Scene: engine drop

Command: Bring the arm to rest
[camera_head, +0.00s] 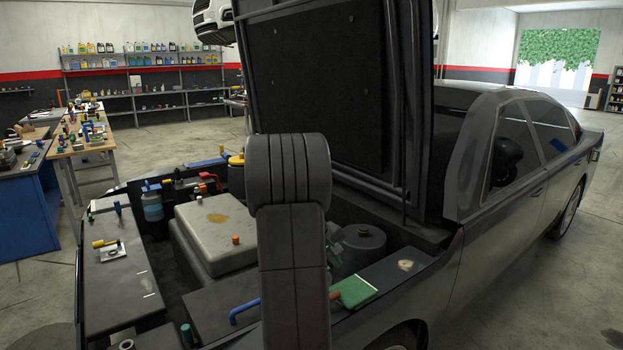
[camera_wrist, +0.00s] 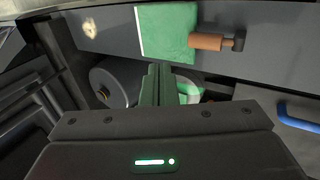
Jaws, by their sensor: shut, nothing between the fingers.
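My arm rises through the middle of the head view in front of the open engine bay and hides part of it. My gripper (camera_wrist: 156,84) shows in the wrist view with its two fingers together and nothing between them. It is over the engine bay, near the fender with the green cloth (camera_wrist: 166,32). In the head view only a small part of the gripper may show beside the arm, and its fingers cannot be made out there.
The raised hood (camera_head: 320,85) stands close behind my arm. The green cloth (camera_head: 358,291) lies on the near fender, with a brown-handled tool (camera_wrist: 207,42) touching it. A blue handle (camera_head: 243,311), an engine cover (camera_head: 215,232) and a round dark housing (camera_head: 360,247) are nearby.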

